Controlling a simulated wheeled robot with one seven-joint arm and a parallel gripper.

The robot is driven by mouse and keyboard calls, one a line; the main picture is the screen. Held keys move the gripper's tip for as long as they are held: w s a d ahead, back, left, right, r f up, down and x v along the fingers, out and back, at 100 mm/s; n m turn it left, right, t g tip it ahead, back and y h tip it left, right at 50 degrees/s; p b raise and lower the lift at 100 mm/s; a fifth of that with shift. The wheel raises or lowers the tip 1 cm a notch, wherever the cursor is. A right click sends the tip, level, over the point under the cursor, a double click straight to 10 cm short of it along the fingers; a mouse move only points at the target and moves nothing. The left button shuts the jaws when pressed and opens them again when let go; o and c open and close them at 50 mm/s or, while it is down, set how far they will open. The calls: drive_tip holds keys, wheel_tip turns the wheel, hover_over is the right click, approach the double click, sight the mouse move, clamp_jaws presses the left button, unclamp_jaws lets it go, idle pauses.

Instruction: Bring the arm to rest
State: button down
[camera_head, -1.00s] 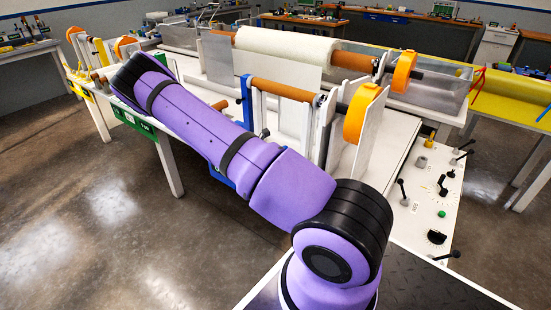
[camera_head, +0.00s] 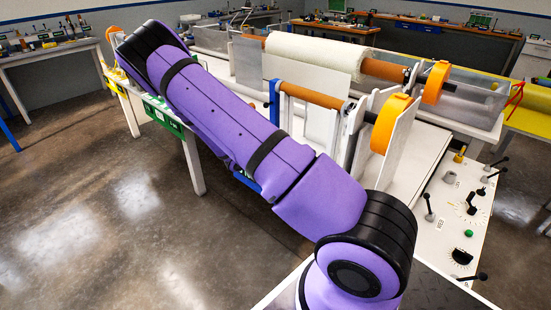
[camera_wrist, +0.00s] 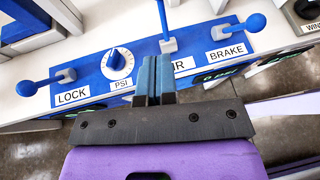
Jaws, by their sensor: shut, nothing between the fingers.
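My gripper (camera_wrist: 153,78) shows in the wrist view with its two blue-grey fingers shut together and nothing between them. It points at a blue control panel (camera_wrist: 92,82), and its fingers partly cover a label ending in "IR". I cannot tell the gap between fingertips and panel. In the head view my purple arm (camera_head: 225,120) reaches from the lower right to the upper left, alongside the white machine table. My gripper is hidden there behind the arm.
The panel has a LOCK lever (camera_wrist: 45,82), a PSI dial (camera_wrist: 117,60) and a BRAKE lever (camera_wrist: 237,30) close around my fingers. A white roll (camera_head: 315,55) and orange discs (camera_head: 390,123) stand behind the arm. The floor at left (camera_head: 90,220) is clear.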

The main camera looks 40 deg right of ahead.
drive_tip(key=shift+r, duration=0.1)
drive_tip(key=s+a+r+m+y, duration=0.2)
drive_tip(key=s+a+r+m, duration=0.15)
drive_tip(key=r, duration=0.45)
drive_tip(key=s+a+r+m+t+y, duration=0.1)
drive_tip(key=s+a+r+m+y, duration=0.25)
drive_tip(key=r, duration=0.55)
drive_tip(key=s+a+r+m+y, duration=0.1)
drive_tip(key=a+r+m+y, duration=0.1)
drive_tip(key=a+r+m, duration=0.5)
drive_tip(key=s+a+r+m+t+y, duration=0.1)
drive_tip(key=s+a+r+t+y, duration=0.1)
drive_tip(key=s+a+r, duration=0.4)
drive_tip(key=s+a+r+m+t+y, duration=0.2)
drive_tip(key=s+a+r, duration=0.4)
drive_tip(key=s+r, duration=0.3)
drive_tip(key=s+t+y, duration=0.1)
drive_tip(key=s+t, duration=0.1)
drive_tip(key=s, duration=0.2)
drive_tip(key=shift+r, duration=0.35)
drive_tip(key=shift+a, duration=0.1)
